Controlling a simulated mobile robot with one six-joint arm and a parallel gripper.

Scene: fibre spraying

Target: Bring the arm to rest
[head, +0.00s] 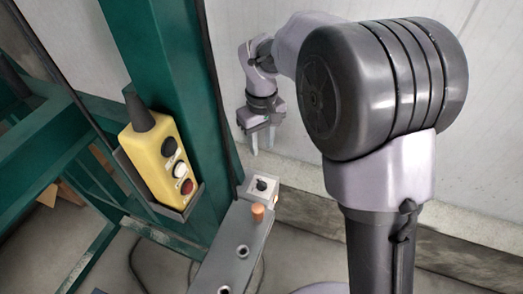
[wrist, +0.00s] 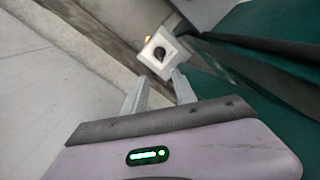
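My gripper (head: 263,149) hangs in the air in the head view, fingers pointing down, above and behind the end of a grey metal bar. My arm is bent, and its large dark joint fills the right half of that view. In the wrist view my gripper (wrist: 158,84) has its two pale fingers apart with nothing between them. Beyond the fingertips is a small white box with a black knob (wrist: 162,54), apart from them. The same white box (head: 252,191) shows in the head view at the end of the bar.
A yellow control box (head: 157,160) with black, white and red buttons sits in a holder on the green frame (head: 160,60). The grey bar (head: 235,245) carries an orange knob (head: 257,212). A pale wall (head: 490,150) stands behind my arm.

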